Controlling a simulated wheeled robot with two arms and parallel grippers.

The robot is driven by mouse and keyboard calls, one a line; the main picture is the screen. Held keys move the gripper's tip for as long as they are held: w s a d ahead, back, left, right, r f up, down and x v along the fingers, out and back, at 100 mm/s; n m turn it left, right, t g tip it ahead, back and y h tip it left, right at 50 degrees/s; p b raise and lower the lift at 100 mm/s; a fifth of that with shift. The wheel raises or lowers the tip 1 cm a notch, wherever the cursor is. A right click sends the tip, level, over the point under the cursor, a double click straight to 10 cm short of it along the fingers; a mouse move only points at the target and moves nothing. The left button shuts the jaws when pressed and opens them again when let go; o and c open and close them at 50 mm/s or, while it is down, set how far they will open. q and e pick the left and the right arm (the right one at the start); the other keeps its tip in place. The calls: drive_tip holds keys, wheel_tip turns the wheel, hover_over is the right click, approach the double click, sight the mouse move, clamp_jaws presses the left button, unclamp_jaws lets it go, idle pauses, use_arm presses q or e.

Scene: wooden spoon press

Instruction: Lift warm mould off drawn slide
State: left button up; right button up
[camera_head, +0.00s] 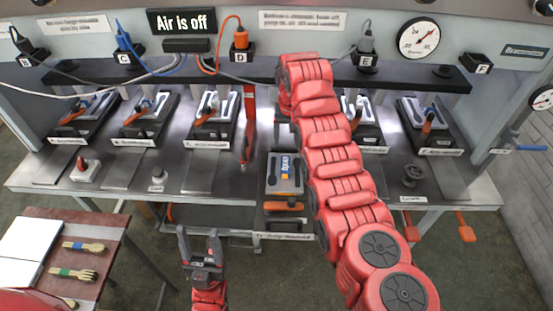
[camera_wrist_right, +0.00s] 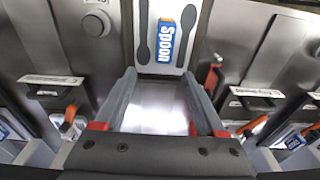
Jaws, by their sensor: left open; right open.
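The mould on the drawn slide (camera_head: 312,227) is a grey plate (camera_head: 284,173) with spoon shapes and a blue-and-orange label. An orange handle (camera_head: 283,206) lies at its front. The right wrist view shows the mould (camera_wrist_right: 148,42) at the top, beyond my fingertips and apart from them. My right gripper (camera_wrist_right: 158,76) is open and empty, with bare bright metal between its fingers; in the head view my red right arm hides it. My left gripper (camera_head: 199,232) is open and empty, low in front of the bench, left of the drawn slide.
Presses with moulds, such as the left one (camera_head: 88,115), stand along both sides of the bench. A red lever (camera_head: 247,130) stands left of the middle bay. The sign (camera_head: 181,22) reads "Air is off".

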sight(285, 163)
drive_tip(key=b, duration=0.1)
drive_tip(key=s+b, duration=0.1)
drive_tip(key=s+f+g+b, duration=0.1)
drive_tip(key=shift+s+a, duration=0.1)
drive_tip(key=shift+a, duration=0.15)
wheel_tip(285, 163, down, 4)
drive_tip(key=shift+r+p, duration=0.2)
drive_tip(key=shift+p, duration=0.6)
drive_tip(key=shift+f, duration=0.2)
drive_tip(key=f, duration=0.1)
drive_tip(key=f+p, duration=0.1)
drive_tip(key=f, duration=0.1)
drive_tip(key=shift+w+a+f, duration=0.2)
drive_tip(key=shift+w+f, duration=0.05)
drive_tip(key=shift+w, duration=0.1)
drive_tip(key=shift+f, duration=0.7)
clamp_jaws()
